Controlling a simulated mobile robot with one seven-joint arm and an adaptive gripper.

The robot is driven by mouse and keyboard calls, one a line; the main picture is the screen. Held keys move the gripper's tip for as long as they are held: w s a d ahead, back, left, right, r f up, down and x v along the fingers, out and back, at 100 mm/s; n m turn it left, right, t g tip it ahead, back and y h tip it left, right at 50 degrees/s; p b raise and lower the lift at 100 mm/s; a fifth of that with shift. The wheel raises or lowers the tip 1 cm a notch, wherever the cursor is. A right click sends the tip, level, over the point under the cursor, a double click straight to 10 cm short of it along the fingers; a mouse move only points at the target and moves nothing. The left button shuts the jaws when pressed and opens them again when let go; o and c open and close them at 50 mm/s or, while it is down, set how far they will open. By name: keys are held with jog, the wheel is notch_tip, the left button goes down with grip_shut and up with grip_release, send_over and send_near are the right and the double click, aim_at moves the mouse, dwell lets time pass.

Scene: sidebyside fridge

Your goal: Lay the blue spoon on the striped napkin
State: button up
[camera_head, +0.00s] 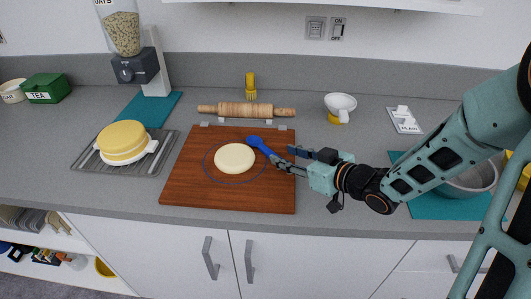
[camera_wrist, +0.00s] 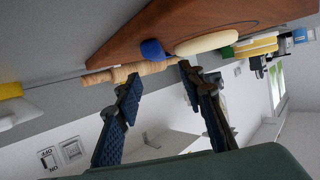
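The blue spoon (camera_head: 260,145) is at the upper right of the round dough on the wooden board, its far end beside the dough. In the wrist view a blue piece (camera_wrist: 152,50), seemingly the spoon, shows beyond the fingertips. My gripper (camera_head: 281,154) is low over the right part of the board, close to the spoon's near end. Its two fingers stand apart in the wrist view (camera_wrist: 158,76), with nothing visibly clamped between them. Whether a finger touches the spoon I cannot tell. I cannot make out a striped napkin in either view.
The dough (camera_head: 234,158) lies on the board (camera_head: 190,190). A rolling pin (camera_head: 245,110) lies behind it. A grey ribbed rack (camera_head: 90,162) with yellow and white dishes stands left. A white cup (camera_head: 341,103) is behind right. A pot (camera_head: 470,182) sits on a teal mat (camera_head: 430,209).

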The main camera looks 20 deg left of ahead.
aim_at(267, 149)
jog(key=x, duration=0.7)
jog(key=shift+f, duration=0.15)
grip_shut()
